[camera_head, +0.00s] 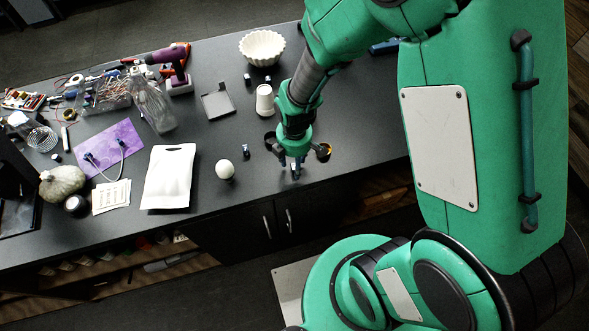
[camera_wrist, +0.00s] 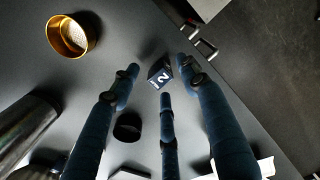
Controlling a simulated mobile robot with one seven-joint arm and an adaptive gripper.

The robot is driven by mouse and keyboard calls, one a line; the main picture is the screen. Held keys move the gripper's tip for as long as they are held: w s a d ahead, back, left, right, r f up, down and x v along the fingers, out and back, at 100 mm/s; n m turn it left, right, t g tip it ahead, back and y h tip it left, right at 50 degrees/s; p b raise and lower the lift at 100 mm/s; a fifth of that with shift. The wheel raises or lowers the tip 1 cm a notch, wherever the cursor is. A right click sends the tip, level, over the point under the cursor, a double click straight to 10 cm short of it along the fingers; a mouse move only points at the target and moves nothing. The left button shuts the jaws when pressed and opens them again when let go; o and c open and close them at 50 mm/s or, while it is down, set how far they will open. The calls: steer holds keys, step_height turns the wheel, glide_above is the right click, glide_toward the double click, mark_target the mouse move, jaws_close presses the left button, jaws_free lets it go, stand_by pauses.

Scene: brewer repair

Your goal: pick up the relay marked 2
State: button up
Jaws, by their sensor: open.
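The relay marked 2 (camera_wrist: 160,74) is a small dark block with a white "2" on its face. In the wrist view it lies on the dark counter near the counter's edge, between my fingertips as seen from above. My gripper (camera_wrist: 161,80) has its three dark blue fingers spread apart around it, with no visible contact. How high the fingertips are above the relay is hard to tell. In the head view my gripper (camera_head: 293,172) hangs over the counter's front edge area, and I cannot make out the relay there.
A gold filter basket (camera_wrist: 72,36) and a black round piece (camera_wrist: 128,127) are near my fingers. A metal cylinder (camera_wrist: 25,130) lies at the wrist view's left.

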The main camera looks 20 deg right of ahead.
stand_by(0.5)
jaws_close()
steer(key=shift+r, duration=0.1)
steer(key=shift+r, duration=0.75)
step_height(320, 180, up, 2)
steer(key=shift+r, duration=0.1)
steer(key=s+d+r+p, duration=0.1)
steer(key=s+d, duration=0.1)
steer(key=s, duration=1.4)
